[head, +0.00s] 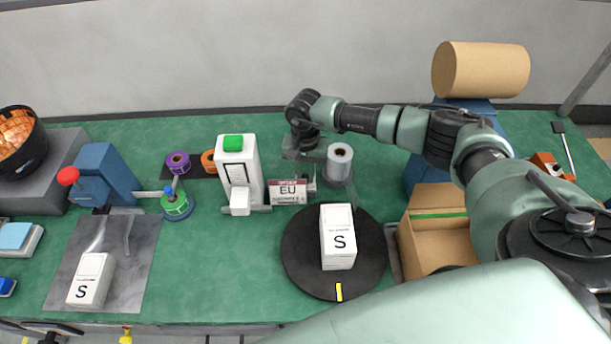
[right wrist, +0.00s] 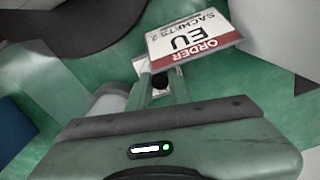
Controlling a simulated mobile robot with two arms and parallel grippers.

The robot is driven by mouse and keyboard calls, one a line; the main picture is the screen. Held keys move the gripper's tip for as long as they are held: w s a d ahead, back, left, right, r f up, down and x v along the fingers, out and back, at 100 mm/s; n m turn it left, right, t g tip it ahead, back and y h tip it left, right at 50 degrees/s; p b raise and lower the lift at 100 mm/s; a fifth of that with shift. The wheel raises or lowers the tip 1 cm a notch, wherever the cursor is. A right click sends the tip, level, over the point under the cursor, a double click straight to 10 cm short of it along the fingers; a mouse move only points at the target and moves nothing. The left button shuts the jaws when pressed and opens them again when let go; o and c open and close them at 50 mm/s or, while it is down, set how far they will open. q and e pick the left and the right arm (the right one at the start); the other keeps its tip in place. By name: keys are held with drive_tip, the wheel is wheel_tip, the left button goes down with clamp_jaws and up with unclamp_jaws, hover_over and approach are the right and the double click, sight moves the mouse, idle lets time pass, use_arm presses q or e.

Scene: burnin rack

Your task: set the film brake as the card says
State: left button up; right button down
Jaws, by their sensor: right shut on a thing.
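The grey-white film roll (head: 340,158) stands upright just right of the card. My right gripper (head: 309,180) reaches down between card and roll. My left gripper is not in view.
A black turntable (head: 300,277) carries a white S pack (head: 338,238). A white dispenser with a green top (head: 236,165) stands left of the card. An open cardboard box (head: 440,245) is at right, below my right arm. Another S pack (head: 92,280) lies on a grey mat.

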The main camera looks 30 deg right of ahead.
sight(306, 175)
drive_tip(key=c, duration=1.3)
unclamp_jaws()
drive_tip(key=shift+r, duration=0.1)
drive_tip(key=shift+r+b, duration=1.1)
drive_tip(key=shift+r, duration=2.75)
